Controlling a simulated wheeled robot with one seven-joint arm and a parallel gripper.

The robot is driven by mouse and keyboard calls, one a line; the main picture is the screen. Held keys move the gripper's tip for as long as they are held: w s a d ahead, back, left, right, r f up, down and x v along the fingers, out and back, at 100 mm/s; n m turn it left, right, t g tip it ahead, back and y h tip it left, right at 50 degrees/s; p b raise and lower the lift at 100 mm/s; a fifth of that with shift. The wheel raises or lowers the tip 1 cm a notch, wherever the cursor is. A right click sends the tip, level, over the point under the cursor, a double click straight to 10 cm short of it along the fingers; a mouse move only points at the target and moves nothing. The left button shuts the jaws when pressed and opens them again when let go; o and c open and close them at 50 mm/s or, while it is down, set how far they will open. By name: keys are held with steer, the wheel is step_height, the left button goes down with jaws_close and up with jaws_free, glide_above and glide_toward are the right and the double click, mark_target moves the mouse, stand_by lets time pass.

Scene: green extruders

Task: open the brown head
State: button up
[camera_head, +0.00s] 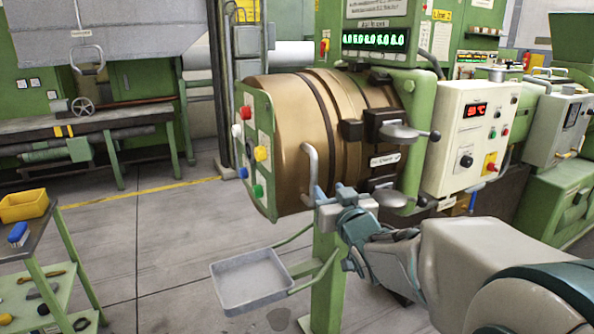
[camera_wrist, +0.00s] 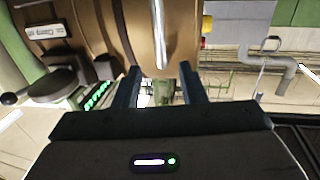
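The brown head (camera_head: 290,130) is a big bronze-brown cylinder on the green extruder, with a green button panel (camera_head: 258,150) on its left face. It looks shut against the rest of the barrel. A grey bar handle (camera_head: 310,165) stands out from its lower front. My gripper (camera_head: 331,192) is just below and right of this handle. In the wrist view my gripper (camera_wrist: 160,70) is open with two dark fingers, and the handle (camera_wrist: 158,35) lies centred between and beyond the fingertips. I cannot tell whether they touch it. The brown head (camera_wrist: 130,35) fills the upper middle there.
Two dark clamps with grey levers (camera_head: 400,132) sit right of the head. A white control box (camera_head: 467,138) stands further right. A grey tray (camera_head: 250,282) juts out below the head. A green cart with a yellow bin (camera_head: 24,206) is at the left. The floor between is free.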

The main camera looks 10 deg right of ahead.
mark_target(315, 172)
steer(key=w, duration=0.4)
steer(key=w+a+p, duration=0.1)
steer(key=w, duration=0.2)
steer(key=w+p, duration=0.1)
steer(key=w, duration=0.3)
steer(key=shift+w+a, duration=0.15)
steer(key=shift+w, duration=0.2)
jaws_close()
